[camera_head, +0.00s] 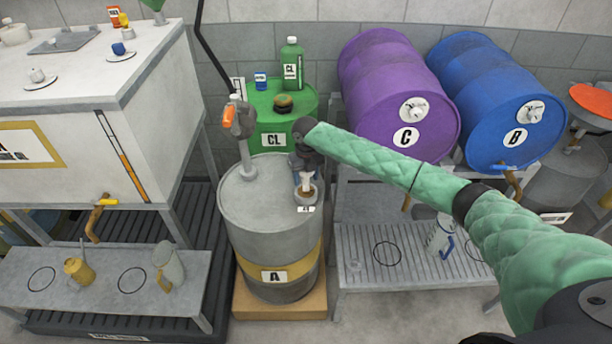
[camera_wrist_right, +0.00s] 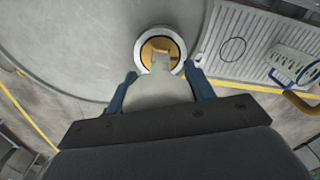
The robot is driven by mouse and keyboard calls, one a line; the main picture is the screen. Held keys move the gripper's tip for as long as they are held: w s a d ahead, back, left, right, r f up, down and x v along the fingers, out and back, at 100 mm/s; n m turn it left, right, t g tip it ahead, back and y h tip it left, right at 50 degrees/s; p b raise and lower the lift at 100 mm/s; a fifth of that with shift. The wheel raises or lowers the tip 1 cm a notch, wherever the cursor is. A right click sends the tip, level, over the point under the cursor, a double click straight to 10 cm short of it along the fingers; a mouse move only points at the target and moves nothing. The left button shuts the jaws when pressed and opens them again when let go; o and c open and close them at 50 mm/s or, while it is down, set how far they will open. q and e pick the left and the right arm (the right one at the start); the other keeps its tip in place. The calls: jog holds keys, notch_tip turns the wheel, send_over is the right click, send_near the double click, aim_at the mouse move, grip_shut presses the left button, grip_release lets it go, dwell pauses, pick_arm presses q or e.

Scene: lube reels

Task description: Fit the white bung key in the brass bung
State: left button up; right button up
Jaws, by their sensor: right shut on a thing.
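The brass bung (camera_head: 308,194) sits in a pale ring on top of the grey drum A (camera_head: 262,215). It also shows in the wrist view (camera_wrist_right: 153,46) as a brass disc inside a white-and-dark ring. My right gripper (camera_head: 304,172) is above the bung, with its blue fingers (camera_wrist_right: 160,88) shut on the white bung key (camera_wrist_right: 158,92). The key (camera_head: 306,182) points down, and its narrow end overlaps the bung in both views. I cannot tell whether it is seated in the bung or just above it. My left gripper is not in view.
A pump with an orange part (camera_head: 229,116) stands on drum A, left of the bung. A green drum (camera_head: 272,108) is behind. Purple drum C (camera_head: 392,90) and blue drum B (camera_head: 500,95) lie on a rack at right. A white tank (camera_head: 80,130) stands at left.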

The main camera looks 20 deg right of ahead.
aim_at(306, 183)
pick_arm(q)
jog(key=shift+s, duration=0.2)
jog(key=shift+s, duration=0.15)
pick_arm(e)
jog(key=shift+f, duration=0.1)
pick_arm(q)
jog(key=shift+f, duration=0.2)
pick_arm(e)
jog(key=shift+f, duration=0.4)
pick_arm(q)
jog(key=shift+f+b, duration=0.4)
jog(key=shift+b, duration=0.25)
pick_arm(e)
jog(key=shift+f, duration=1.3)
jog(key=o, duration=1.1)
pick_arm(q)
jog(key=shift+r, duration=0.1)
